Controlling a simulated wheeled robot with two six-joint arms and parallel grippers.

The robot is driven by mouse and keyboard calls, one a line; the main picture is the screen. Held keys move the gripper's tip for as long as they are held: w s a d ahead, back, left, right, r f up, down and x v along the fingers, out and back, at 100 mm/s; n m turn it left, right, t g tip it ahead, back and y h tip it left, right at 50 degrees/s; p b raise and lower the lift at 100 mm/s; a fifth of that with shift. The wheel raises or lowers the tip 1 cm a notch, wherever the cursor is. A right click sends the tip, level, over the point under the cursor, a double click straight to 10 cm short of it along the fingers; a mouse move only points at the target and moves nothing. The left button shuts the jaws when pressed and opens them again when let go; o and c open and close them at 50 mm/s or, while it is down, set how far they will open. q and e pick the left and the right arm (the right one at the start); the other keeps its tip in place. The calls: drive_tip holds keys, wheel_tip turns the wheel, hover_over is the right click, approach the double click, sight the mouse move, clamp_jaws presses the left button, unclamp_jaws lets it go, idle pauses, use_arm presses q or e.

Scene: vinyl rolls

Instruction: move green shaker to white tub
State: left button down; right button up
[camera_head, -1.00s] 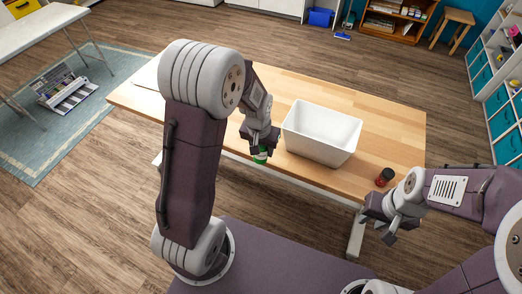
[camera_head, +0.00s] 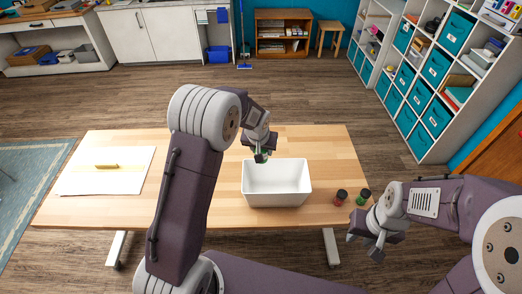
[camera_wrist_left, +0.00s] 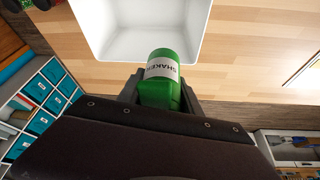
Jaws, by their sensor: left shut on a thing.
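My left gripper (camera_head: 262,152) is shut on the green shaker (camera_head: 259,158), at the far side of the white tub (camera_head: 277,197). In the left wrist view the green shaker (camera_wrist_left: 161,82), with its white "SHAKER" label, sits between the fingers. Its end overlaps the rim of the white tub (camera_wrist_left: 135,45) in that view; I cannot tell its height above the rim. The tub stands upright on the table, and its visible inside is empty. My right gripper (camera_head: 365,246) is open and empty, in front of the table's right end.
A red-topped shaker (camera_head: 341,197) and another green shaker (camera_head: 363,197) stand right of the tub, near my right gripper. The table's far right is clear.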

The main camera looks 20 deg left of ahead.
use_arm(q)
drive_tip(key=shift+a+f+b, duration=0.2)
drive_tip(key=shift+f+b, duration=0.15)
drive_tip(key=shift+f, duration=0.15)
wheel_tip(320, 180, down, 6)
drive_tip(key=b, duration=0.5)
drive_tip(key=shift+f, duration=0.1)
drive_tip(key=shift+f+b, duration=0.45)
drive_tip(key=shift+b, duration=0.05)
drive_tip(key=shift+f, duration=0.1)
drive_tip(key=shift+f+b, duration=0.55)
drive_tip(key=shift+f, duration=0.05)
idle(0.3)
drive_tip(key=shift+f+b, duration=1.7)
drive_tip(key=shift+f, duration=0.25)
drive_tip(key=shift+f, duration=0.15)
